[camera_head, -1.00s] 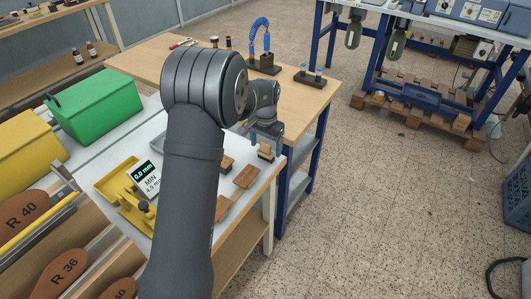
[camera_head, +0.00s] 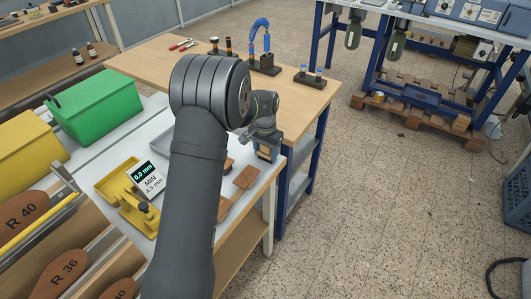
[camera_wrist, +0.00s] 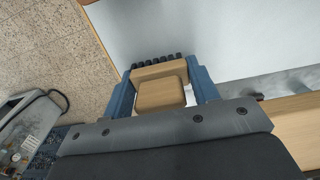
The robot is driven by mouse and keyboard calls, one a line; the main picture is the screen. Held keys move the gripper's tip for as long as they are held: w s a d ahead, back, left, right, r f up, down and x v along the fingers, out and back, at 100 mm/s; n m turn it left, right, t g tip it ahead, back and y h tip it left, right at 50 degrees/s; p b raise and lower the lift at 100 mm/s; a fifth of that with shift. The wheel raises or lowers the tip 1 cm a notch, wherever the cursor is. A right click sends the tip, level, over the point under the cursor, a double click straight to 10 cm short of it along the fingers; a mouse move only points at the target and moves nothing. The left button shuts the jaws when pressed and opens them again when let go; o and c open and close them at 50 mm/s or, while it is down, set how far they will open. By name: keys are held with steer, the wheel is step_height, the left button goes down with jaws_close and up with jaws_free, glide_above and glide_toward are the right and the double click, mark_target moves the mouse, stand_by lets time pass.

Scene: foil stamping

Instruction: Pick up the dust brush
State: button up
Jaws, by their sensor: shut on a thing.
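The dust brush, a pale wooden block with a row of dark bristles, shows in the wrist view (camera_wrist: 161,92) between two blue fingers. My gripper (camera_wrist: 163,88) is shut on it, one finger against each side. In the head view my gripper (camera_head: 267,151) is at the right end of the light work surface, and the brush (camera_head: 265,155) is mostly hidden by the fingers. I cannot tell whether the brush still touches the surface.
Brown flat pieces (camera_head: 246,176) lie just left of the gripper. A wooden table (camera_head: 180,68) with tools and a blue-armed stand (camera_head: 264,60) is behind.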

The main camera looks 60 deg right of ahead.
steer(key=shift+r, duration=0.55)
step_height(320, 180, up, 3)
steer(key=shift+f, duration=0.1)
steer(key=s+a+r, duration=0.2)
steer(key=s+r, duration=0.5)
steer(key=s, duration=0.4)
steer(key=shift+s, duration=0.25)
